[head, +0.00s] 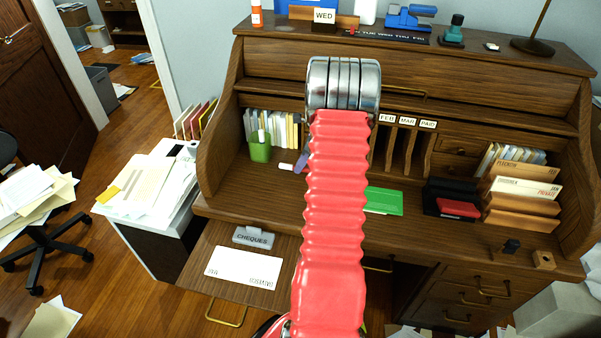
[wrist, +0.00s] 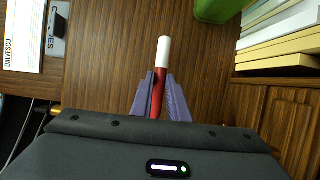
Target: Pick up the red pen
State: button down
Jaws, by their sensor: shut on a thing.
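The red pen (wrist: 160,72) with a white end is held between the purple fingers of my gripper (wrist: 159,80) in the wrist view. Its white end sticks out past the fingertips, and its rear part runs back toward the gripper body. In the head view the white end of the pen (head: 286,168) shows to the left of my gripper (head: 301,161), over the desk surface. My red arm hides most of the gripper there. I cannot tell how far the pen is above the desk.
A green cup (head: 260,150) stands left of my gripper, by a row of books. A pulled-out board (head: 215,290) carries a cheques stamp (head: 253,237) and a paper (head: 243,267). A green pad (head: 383,201) lies right of my arm. Letter slots (head: 405,150) stand behind.

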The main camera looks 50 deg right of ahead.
notch_tip(320, 180, up, 5)
jog(key=shift+r, duration=0.2)
dwell(0.6)
